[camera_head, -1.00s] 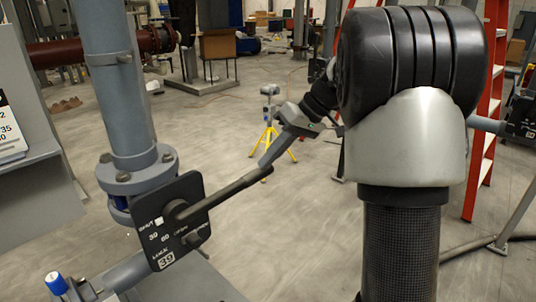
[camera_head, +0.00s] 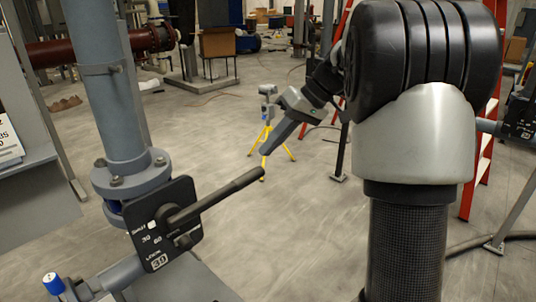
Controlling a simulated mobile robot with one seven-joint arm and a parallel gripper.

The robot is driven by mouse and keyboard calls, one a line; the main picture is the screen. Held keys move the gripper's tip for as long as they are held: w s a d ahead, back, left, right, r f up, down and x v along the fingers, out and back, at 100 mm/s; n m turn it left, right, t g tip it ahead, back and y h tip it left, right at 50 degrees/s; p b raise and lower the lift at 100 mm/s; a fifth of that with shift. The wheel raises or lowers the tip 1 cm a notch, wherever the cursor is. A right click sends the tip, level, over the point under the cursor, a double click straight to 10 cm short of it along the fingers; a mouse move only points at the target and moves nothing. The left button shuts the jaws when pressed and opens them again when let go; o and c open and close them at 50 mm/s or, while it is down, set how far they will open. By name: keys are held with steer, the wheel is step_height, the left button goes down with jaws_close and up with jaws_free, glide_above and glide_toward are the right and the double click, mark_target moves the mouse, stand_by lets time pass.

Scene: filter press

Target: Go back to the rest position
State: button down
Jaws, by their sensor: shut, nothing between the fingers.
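My gripper (camera_head: 264,151) is at the end of my arm, pointing down and left, with its fingers together and nothing in them. It is just above the tip of a valve's dark lever handle (camera_head: 215,204), with a small gap between them. The lever slants up to the right from a black square plate (camera_head: 165,224) marked SHUT, 30, 60 and LOCK. The plate sits below a grey vertical pipe (camera_head: 118,120) with a bolted flange.
A yellow tripod stand (camera_head: 266,134) is on the floor behind my gripper. A red ladder (camera_head: 486,158) stands at the right. A small blue-capped fitting (camera_head: 53,283) is at the lower left. The grey floor (camera_head: 305,230) between lever and arm is clear.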

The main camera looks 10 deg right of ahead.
steer(key=w+d+r, duration=0.1)
steer(key=d+r, duration=0.2)
steer(key=d, duration=0.4)
steer(key=s+a+r+m+h, duration=0.1)
steer(key=s+a+h, duration=0.1)
steer(key=s+a, duration=0.35)
steer(key=s+a+r+m+h, duration=0.1)
steer(key=s+a+m+h, duration=0.1)
steer(key=s, duration=0.6)
steer(key=s+f+m+t+h, duration=0.1)
steer(key=s+f, duration=0.2)
steer(key=s, duration=0.4)
steer(key=s+a+f+t+h, duration=0.1)
steer(key=s+f+t+h, duration=0.1)
steer(key=s+f, duration=0.2)
steer(key=s, duration=0.3)
steer(key=shift+f+m+t, duration=0.3)
steer(key=shift+m, duration=0.1)
steer(key=shift+a, duration=0.1)
